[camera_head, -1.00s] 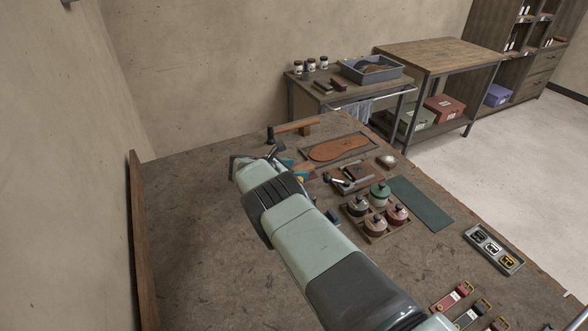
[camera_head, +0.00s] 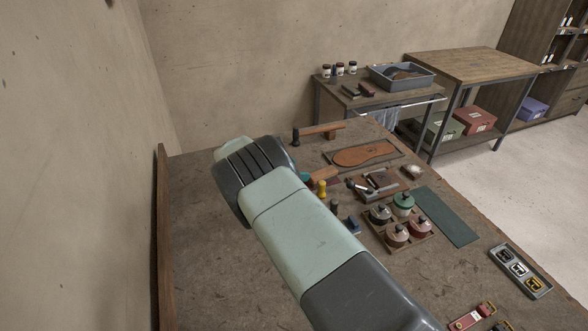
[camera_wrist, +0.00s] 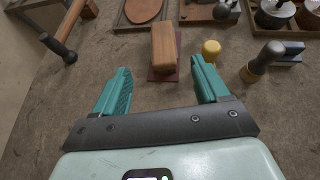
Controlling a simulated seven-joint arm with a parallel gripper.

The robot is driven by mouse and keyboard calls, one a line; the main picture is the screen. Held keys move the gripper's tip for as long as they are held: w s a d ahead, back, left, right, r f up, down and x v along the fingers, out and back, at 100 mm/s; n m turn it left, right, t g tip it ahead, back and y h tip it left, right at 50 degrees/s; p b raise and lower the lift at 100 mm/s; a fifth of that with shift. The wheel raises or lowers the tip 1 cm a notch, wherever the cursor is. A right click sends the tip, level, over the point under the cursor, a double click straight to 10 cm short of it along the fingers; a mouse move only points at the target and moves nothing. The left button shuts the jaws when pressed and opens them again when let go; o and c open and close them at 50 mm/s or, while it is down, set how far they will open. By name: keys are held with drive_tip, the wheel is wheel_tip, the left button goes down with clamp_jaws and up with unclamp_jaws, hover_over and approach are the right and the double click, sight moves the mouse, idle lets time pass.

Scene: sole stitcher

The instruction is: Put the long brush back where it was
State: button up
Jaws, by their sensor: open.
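A long wooden block with a dark red underside (camera_wrist: 164,48) lies on the bench; it may be the long brush, but I cannot tell for sure. It also shows in the head view (camera_head: 323,174). My gripper (camera_wrist: 160,68) is open, with teal fingers set wide apart. In the wrist view the block is ahead, in line with the gap between the fingertips. The gap is empty near the palm. In the head view my arm hides most of the gripper. Two small brush-like blocks (camera_head: 359,89) lie on the side table.
A hammer (camera_wrist: 62,38) lies at the left in the wrist view. A yellow-knobbed tool (camera_wrist: 210,48) and a dark-handled tool (camera_wrist: 268,60) stand to the right. A sole on a board (camera_head: 362,154) and a tray of lidded pots (camera_head: 400,222) are beyond. The bench's left side is clear.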

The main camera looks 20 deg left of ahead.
drive_tip(key=shift+s+a+r, duration=0.15)
drive_tip(key=shift+s, duration=0.1)
drive_tip(key=w+d+r+m+g, duration=0.35)
drive_tip(key=d+r+m, duration=0.35)
drive_tip(key=d+r, duration=0.7)
drive_tip(key=s+d+r+m+g+y, duration=0.1)
drive_tip(key=s+d+r+m, duration=0.25)
drive_tip(key=d+r, duration=0.35)
drive_tip(key=s+d+r+m+g+y, duration=0.1)
drive_tip(key=s+d+r+m+g, duration=0.25)
drive_tip(key=r, duration=0.55)
drive_tip(key=s+d+r+m+t+y, duration=0.25)
drive_tip(key=s+d+r+m, duration=0.5)
drive_tip(key=s+d, duration=0.45)
drive_tip(key=s+d+m+y, duration=0.2)
drive_tip(key=s+m, duration=0.5)
drive_tip(key=s, duration=1.1)
drive_tip(key=shift+s+d+f+t, duration=0.35)
drive_tip(key=shift+d+f+t, duration=0.1)
drive_tip(key=shift+d, duration=0.1)
